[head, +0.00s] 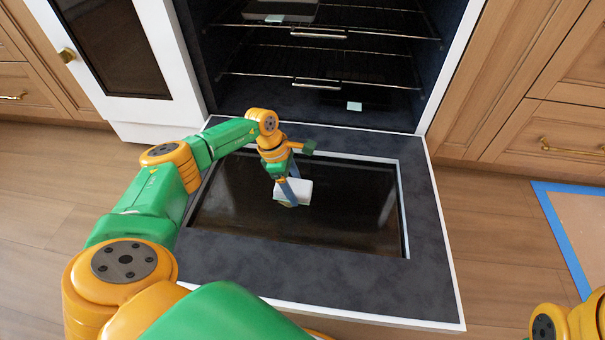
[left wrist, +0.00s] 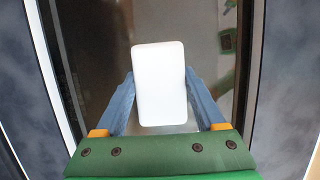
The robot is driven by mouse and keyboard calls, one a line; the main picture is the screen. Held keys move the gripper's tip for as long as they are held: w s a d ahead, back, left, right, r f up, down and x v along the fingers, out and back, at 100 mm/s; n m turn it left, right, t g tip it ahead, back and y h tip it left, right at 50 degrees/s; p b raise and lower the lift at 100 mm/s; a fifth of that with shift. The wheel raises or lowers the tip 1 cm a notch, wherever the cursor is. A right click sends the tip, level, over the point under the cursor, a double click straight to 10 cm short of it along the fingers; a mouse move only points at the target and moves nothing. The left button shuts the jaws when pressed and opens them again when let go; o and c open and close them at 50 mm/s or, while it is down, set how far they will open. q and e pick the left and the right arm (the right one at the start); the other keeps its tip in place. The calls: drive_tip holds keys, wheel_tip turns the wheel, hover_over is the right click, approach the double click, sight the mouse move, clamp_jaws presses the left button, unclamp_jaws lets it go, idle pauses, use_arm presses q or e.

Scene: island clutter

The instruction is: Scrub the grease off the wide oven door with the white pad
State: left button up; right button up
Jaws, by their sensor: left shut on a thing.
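The wide oven door (head: 425,265) is folded down flat, its dark inner face and glass window up. The white pad (head: 304,190) is at the middle of the door's glass. My left gripper (head: 292,188) is shut on the white pad, with a blue finger on each side; the pad also shows in the left wrist view (left wrist: 160,85). I cannot tell whether the pad touches the glass. A faint pale smear (left wrist: 165,45) shows on the glass beyond the pad, and I cannot tell grease from reflection. My right gripper is out of view.
The oven cavity with wire racks (head: 325,80) is open behind the door. A narrow white oven door (head: 110,45) stands at the left. Wooden cabinets (head: 545,110) flank the oven. A blue-taped panel (head: 570,225) lies on the floor at right.

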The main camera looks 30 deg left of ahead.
use_arm(q)
drive_tip(key=a, duration=0.1)
drive_tip(key=s+a, duration=0.1)
drive_tip(key=a, duration=0.1)
drive_tip(key=shift+s, duration=0.2)
drive_tip(key=shift+r, duration=0.15)
wheel_tip(320, 180, up, 7)
drive_tip(key=p, duration=0.6)
drive_tip(key=shift+w+r, duration=0.1)
drive_tip(key=shift+f, duration=0.2)
